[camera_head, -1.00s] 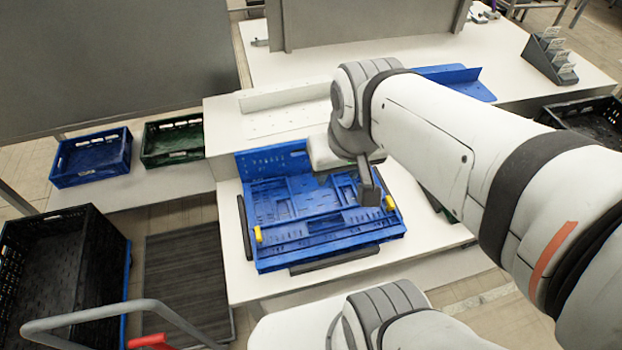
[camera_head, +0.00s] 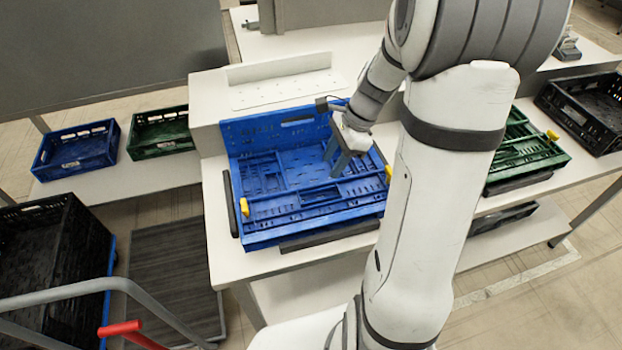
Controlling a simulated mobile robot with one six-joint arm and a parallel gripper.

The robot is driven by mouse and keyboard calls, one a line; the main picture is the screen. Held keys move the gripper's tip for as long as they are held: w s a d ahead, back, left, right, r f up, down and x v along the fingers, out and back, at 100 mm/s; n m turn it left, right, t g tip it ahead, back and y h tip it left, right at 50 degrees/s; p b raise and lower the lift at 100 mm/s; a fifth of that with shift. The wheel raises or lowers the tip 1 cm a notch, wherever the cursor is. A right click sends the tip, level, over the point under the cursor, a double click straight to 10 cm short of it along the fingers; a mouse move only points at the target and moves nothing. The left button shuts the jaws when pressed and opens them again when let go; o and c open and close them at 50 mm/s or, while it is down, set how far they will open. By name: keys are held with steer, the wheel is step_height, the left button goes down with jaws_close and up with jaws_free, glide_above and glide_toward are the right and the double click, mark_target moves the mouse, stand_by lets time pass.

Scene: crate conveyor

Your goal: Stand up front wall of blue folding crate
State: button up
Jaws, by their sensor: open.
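The blue folding crate (camera_head: 258,232) sits on the white table, with yellow latches at its left and right front corners. Its back wall (camera_head: 265,132) stands upright. A front wall panel (camera_head: 300,200) lies folded down flat inside the crate near the front edge. My gripper (camera_head: 336,172) points down over the right half of the crate, its fingers apart, close to the far edge of the folded panel. I cannot tell whether the fingers touch it. My arm hides the right end of the crate.
A small blue crate (camera_head: 75,150) and a green crate (camera_head: 160,133) stand on the shelf at left. A black crate (camera_head: 60,250) is at lower left. A green crate with yellow latches (camera_head: 520,150) and a black crate (camera_head: 585,110) are at right. A white ledge (camera_head: 280,90) is behind.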

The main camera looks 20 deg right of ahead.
mark_target(318, 186)
steer(key=x, duration=0.7)
steer(key=shift+a+f+b, duration=0.1)
steer(key=shift+f+b, duration=0.05)
steer(key=shift+b, duration=0.15)
jaws_close()
